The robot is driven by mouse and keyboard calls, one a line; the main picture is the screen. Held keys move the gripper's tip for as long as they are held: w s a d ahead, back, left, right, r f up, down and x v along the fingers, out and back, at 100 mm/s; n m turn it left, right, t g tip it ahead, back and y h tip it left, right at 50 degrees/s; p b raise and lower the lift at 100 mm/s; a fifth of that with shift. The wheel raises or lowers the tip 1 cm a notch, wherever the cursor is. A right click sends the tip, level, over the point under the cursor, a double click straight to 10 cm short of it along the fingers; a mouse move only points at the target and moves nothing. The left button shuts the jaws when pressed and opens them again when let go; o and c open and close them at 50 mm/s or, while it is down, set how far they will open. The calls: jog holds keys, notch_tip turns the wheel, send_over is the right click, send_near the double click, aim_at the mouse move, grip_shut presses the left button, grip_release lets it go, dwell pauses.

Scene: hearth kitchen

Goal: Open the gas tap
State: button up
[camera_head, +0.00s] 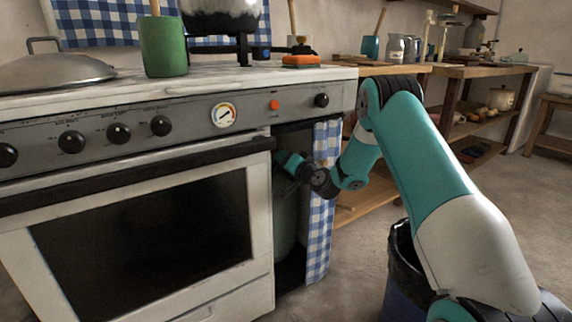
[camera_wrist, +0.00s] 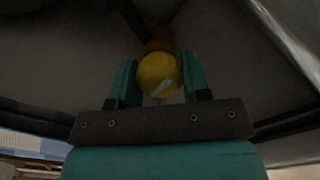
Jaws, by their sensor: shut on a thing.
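In the wrist view, a round yellow gas tap knob (camera_wrist: 158,75) with a pale mark on its face sits between the teal fingers of my gripper (camera_wrist: 160,80). The fingers are shut on it, one on each side. A brownish fitting (camera_wrist: 159,38) shows just beyond the knob. In the head view, my gripper (camera_head: 283,160) reaches into the dark compartment to the right of the oven, above a grey-green gas cylinder (camera_head: 284,222). The tap is hidden in the head view.
A blue-checked curtain (camera_head: 322,200) hangs at the compartment's right side, close to my arm. The oven (camera_head: 150,235) bounds it on the left. A black-lined bin (camera_head: 400,270) stands on the floor below my arm. Wooden shelves (camera_head: 480,130) stand behind.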

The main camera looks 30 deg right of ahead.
jog(key=shift+f, duration=0.1)
jog(key=o, duration=0.9)
jog(key=shift+o, duration=0.2)
jog(key=shift+s, duration=0.1)
jog(key=s+b, duration=0.9)
jog(key=s, duration=0.8)
jog(key=shift+d+b, duration=0.3)
jog(key=shift+s, duration=0.1)
